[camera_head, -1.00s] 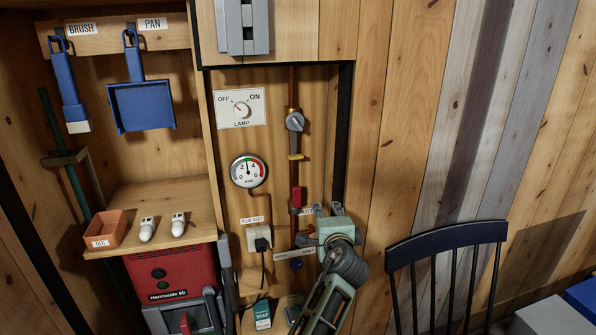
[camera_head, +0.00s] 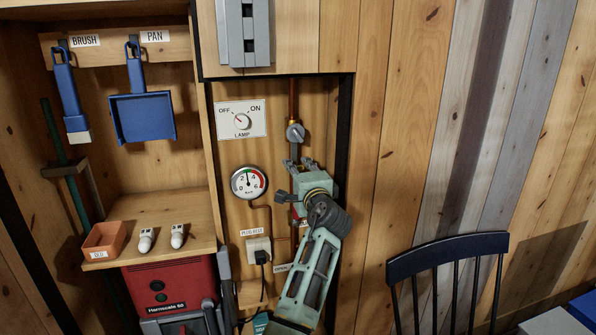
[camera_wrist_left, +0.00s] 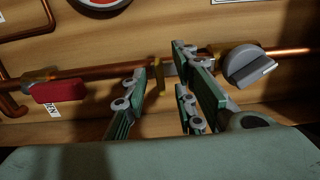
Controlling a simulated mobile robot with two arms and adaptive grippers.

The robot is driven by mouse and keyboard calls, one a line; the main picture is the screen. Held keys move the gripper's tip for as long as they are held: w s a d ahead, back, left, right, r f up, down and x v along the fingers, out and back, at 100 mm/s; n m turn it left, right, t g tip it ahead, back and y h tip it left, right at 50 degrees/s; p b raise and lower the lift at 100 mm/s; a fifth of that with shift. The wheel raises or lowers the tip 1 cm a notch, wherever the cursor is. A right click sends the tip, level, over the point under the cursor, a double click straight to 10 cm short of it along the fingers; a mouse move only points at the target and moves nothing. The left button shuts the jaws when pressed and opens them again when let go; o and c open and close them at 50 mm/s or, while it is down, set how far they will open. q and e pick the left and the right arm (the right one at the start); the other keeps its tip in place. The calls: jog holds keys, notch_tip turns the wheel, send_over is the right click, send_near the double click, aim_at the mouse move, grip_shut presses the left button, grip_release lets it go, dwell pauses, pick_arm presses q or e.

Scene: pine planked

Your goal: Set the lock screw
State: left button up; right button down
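A copper pipe (camera_head: 292,98) runs down the wall recess. It carries a grey knob (camera_head: 295,133), which also shows at right in the left wrist view (camera_wrist_left: 248,66). A thin yellow piece (camera_wrist_left: 158,78) stands on the pipe between the knob and a red lever (camera_wrist_left: 58,91). I cannot tell which fitting is the lock screw. My left gripper (camera_head: 291,176) is at the pipe just below the knob. In the left wrist view its green fingers (camera_wrist_left: 163,82) are open, on either side of the yellow piece, with a gap visible. My right gripper is not in view.
A pressure gauge (camera_head: 248,182), a lamp switch plate (camera_head: 239,119) and a socket (camera_head: 258,247) are close left of my gripper. A grey box (camera_head: 243,32) hangs above. A dark chair (camera_head: 447,252) stands to the right. A shelf (camera_head: 180,205) is at left.

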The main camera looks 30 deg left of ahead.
pick_arm(q)
jog(key=shift+c, duration=0.4)
grip_shut()
